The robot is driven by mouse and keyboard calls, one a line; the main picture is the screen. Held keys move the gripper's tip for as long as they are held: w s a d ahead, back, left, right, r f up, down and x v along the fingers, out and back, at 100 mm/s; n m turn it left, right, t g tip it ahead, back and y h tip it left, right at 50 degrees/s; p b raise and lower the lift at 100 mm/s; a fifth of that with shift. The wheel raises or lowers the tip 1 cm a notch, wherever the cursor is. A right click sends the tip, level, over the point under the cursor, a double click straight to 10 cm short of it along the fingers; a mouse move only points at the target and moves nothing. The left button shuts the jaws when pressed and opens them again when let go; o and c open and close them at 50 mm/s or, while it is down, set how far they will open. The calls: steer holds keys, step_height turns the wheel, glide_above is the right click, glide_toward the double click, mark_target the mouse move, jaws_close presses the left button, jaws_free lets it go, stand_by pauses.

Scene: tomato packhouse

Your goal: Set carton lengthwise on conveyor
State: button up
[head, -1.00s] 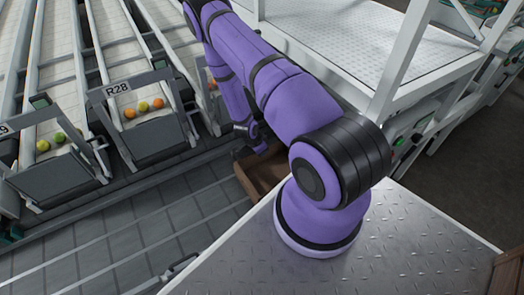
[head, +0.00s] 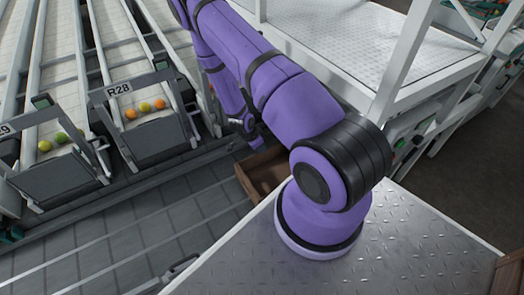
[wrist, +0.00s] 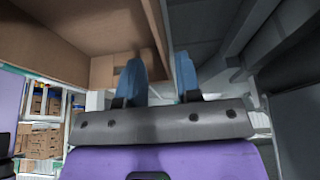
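The carton (head: 246,180) is an open brown box in the head view, at the right end of the visible grey conveyor (head: 120,245). My arm and the metal deck hide much of it, so its full footing and alignment cannot be told. My gripper (head: 258,143) is at the carton's far side, mostly hidden by my arm. In the wrist view the two blue fingers of my gripper (wrist: 159,72) stand apart with a clear gap. The carton's brown wall (wrist: 60,35) fills the upper left, and its edge runs down toward the gap, beyond the fingertips.
Sorting lanes with tomatoes end at a chute marked R28 (head: 140,125), left of my arm. A white-framed platform (head: 350,40) stands at the upper right. A metal deck (head: 420,240) lies in front. Stacked cartons (wrist: 40,120) show in the wrist view. The conveyor's left stretch is clear.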

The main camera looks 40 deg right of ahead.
steer(key=w+a+r+n+t+y, duration=0.1)
steer(key=w+a+r+n+y, duration=0.15)
steer(key=a+r, duration=0.7)
steer(key=w+a+r+n+t+y, duration=0.15)
steer(key=r+n, duration=0.25)
steer(key=r, duration=1.2)
steer(key=w+a+r+n+t+y, duration=0.25)
steer(key=a+r, duration=0.35)
steer(key=r, duration=0.7)
steer(key=s+a+r+n, duration=0.4)
steer(key=s+r+n, duration=0.2)
steer(key=s+r, duration=0.7)
steer(key=s+r+n+t+h, duration=0.1)
steer(key=s+r+n+h, duration=0.1)
steer(key=s+r+n, duration=0.4)
steer(key=shift+s+r, duration=1.7)
steer(key=shift+s, duration=1.95)
